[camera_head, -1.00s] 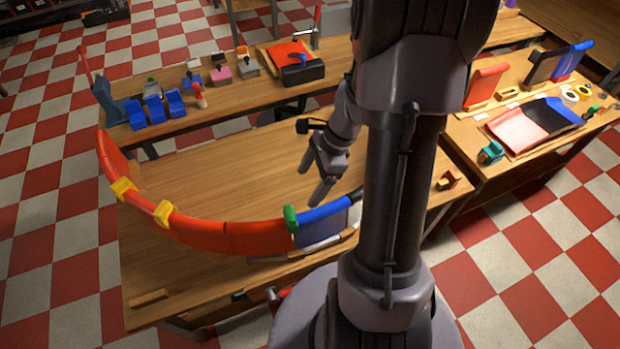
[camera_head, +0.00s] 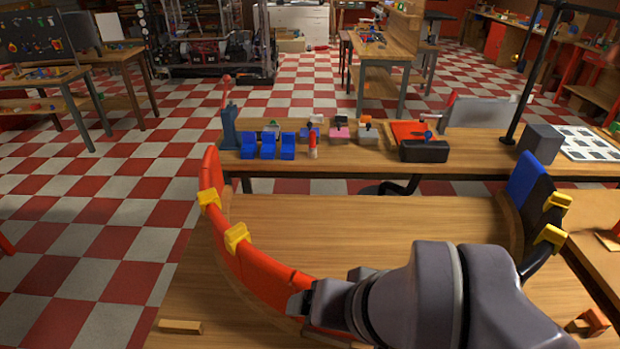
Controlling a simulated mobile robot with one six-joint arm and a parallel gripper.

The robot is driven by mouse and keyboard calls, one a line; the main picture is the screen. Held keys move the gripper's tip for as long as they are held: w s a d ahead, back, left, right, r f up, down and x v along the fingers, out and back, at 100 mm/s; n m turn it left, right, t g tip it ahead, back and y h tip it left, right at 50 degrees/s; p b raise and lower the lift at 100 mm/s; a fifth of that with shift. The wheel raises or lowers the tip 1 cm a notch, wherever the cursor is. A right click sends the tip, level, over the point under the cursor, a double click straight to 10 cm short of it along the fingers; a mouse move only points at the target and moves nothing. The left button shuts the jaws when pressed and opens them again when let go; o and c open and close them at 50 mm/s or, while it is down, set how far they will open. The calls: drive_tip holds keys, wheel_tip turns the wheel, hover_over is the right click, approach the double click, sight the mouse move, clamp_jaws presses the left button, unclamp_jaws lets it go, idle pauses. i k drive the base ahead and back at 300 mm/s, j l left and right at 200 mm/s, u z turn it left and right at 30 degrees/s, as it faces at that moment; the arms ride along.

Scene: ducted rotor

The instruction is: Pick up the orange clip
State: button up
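A small orange-brown piece (camera_head: 592,322) lies on the wooden table at the lower right edge; it looks like the orange clip, but it is partly cut off and I cannot be sure. My gripper (camera_head: 308,302) is at the lower middle, over the near part of the red curved duct wall (camera_head: 262,268). It is well to the left of the orange-brown piece. The arm hides much of the gripper, and its finger opening does not show clearly. Nothing is visibly held.
Yellow clips sit on the red wall (camera_head: 236,237) and on the black-blue wall (camera_head: 550,238) at right. The table (camera_head: 370,225) inside the ring is bare. A back bench (camera_head: 350,165) holds blue blocks (camera_head: 268,146), a black box (camera_head: 424,151) and a grey box (camera_head: 540,143).

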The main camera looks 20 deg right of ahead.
sight(598, 323)
drive_tip(key=z, duration=2.5)
drive_tip(key=u, duration=1.25)
drive_tip(key=i+l, duration=0.15)
drive_tip(key=l, duration=0.25)
drive_tip(key=i+l, duration=0.1)
drive_tip(key=l, duration=0.25)
drive_tip(key=i+l, duration=0.15)
drive_tip(key=l, duration=0.25)
drive_tip(key=i+l, duration=0.1)
drive_tip(key=l, duration=0.3)
drive_tip(key=i+l, duration=0.15)
drive_tip(key=l, duration=0.25)
drive_tip(key=u, duration=0.05)
